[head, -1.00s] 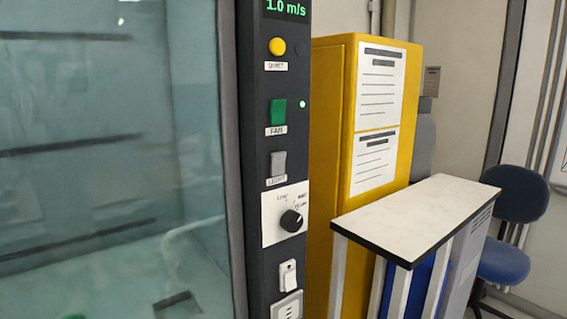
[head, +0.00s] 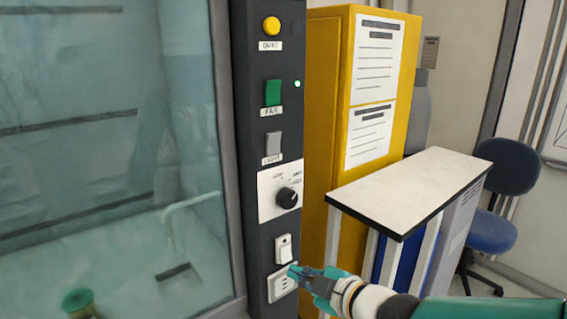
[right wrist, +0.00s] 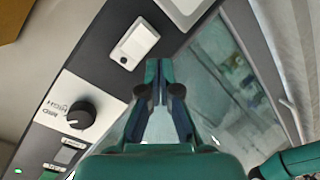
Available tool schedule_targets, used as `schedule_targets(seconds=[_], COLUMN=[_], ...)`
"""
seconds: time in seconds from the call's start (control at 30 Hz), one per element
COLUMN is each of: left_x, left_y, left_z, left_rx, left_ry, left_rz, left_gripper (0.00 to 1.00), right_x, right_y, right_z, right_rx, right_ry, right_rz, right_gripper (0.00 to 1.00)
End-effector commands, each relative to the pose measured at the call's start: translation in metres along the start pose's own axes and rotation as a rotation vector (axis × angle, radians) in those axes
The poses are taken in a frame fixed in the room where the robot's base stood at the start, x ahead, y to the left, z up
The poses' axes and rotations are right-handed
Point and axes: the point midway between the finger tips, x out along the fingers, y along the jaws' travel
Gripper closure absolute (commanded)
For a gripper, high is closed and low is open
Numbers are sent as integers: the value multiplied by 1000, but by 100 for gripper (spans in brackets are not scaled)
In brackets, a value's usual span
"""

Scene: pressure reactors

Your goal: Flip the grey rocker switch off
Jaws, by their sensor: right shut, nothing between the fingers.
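The grey rocker switch (head: 273,145) sits on the dark control column (head: 243,190), above the plate labelled LIGHT and below the green FAN rocker (head: 273,93). I cannot tell its on or off position. My right gripper (head: 294,271) is low in the head view, in front of the column's lower sockets, well below the grey switch. In the right wrist view its fingers (right wrist: 158,68) are together and hold nothing. My left gripper is not in view.
A black knob (head: 287,197) on a white plate is below the grey switch. A white rocker (head: 283,249) and a socket (head: 283,283) are lower down. A glass hood is left. A yellow cabinet (head: 325,90) and a white-topped stand (head: 410,188) are right.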

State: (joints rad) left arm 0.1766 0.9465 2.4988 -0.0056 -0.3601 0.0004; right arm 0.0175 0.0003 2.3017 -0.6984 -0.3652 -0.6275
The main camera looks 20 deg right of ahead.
Motion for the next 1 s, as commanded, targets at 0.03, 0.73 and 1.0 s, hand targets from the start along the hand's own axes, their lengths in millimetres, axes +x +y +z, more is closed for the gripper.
schedule_targets(seconds=[0.03,0.73,1.0], left_x=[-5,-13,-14], left_y=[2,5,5], left_z=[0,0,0], left_rx=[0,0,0], left_ry=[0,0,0], left_rz=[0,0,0], left_gripper=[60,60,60], right_x=[-28,-159,-148], right_y=[39,140,144], right_z=[-32,-133,-136], right_rx=[-137,-736,-732], right_ry=[52,145,147], right_rz=[87,438,435], right_gripper=[100,100,100])
